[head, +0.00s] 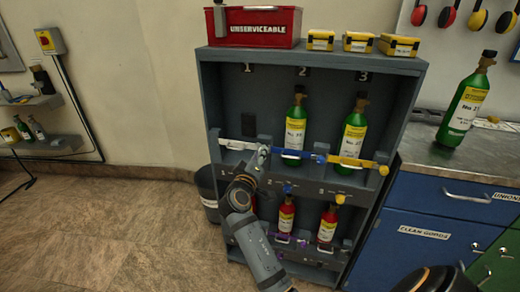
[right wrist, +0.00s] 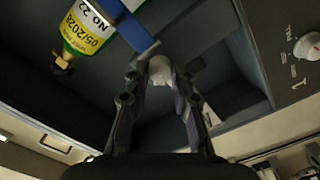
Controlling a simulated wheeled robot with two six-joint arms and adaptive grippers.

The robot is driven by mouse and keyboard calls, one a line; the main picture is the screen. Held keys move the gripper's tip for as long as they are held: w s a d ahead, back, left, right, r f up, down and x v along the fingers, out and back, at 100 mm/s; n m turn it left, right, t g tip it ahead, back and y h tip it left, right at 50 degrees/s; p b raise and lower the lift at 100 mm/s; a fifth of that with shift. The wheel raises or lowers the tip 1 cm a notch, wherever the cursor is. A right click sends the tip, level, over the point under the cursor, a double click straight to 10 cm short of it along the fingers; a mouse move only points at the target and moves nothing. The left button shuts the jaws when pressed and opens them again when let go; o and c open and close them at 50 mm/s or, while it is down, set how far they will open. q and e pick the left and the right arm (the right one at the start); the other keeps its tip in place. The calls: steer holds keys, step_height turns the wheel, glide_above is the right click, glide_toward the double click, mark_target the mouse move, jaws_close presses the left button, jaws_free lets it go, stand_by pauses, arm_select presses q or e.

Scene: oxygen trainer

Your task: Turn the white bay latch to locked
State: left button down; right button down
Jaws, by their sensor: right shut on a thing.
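The white bay latch (head: 236,145) is a white bar lying roughly level across the front of bay 1 of the grey rack. Its right end meets my right gripper (head: 262,156), which partly hides it. In the right wrist view, my right gripper (right wrist: 161,80) is shut on the white latch's rounded knob (right wrist: 160,68), with a fingertip on each side. Bay 1 shows no bottle.
Blue (head: 306,155) and yellow (head: 352,161) latches cross bays 2 and 3, before green bottles (head: 294,132) (head: 352,140). The blue latch (right wrist: 138,34) is close to my right fingers. Red bottles (head: 286,216) (head: 327,226) stand below. A white knob (right wrist: 306,46) is on the panel.

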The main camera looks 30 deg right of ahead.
arm_select(q)
steer(key=s+p, duration=0.6)
steer(key=s, duration=0.4)
steer(key=shift+s+r, duration=0.15)
steer(key=shift+r, duration=0.2)
arm_select(e)
steer(key=n, duration=0.8)
arm_select(q)
steer(key=shift+a, duration=0.1)
arm_select(e)
steer(key=shift+f, duration=0.1)
steer(key=c, duration=1.1)
jaws_free()
steer(key=shift+a, duration=0.1)
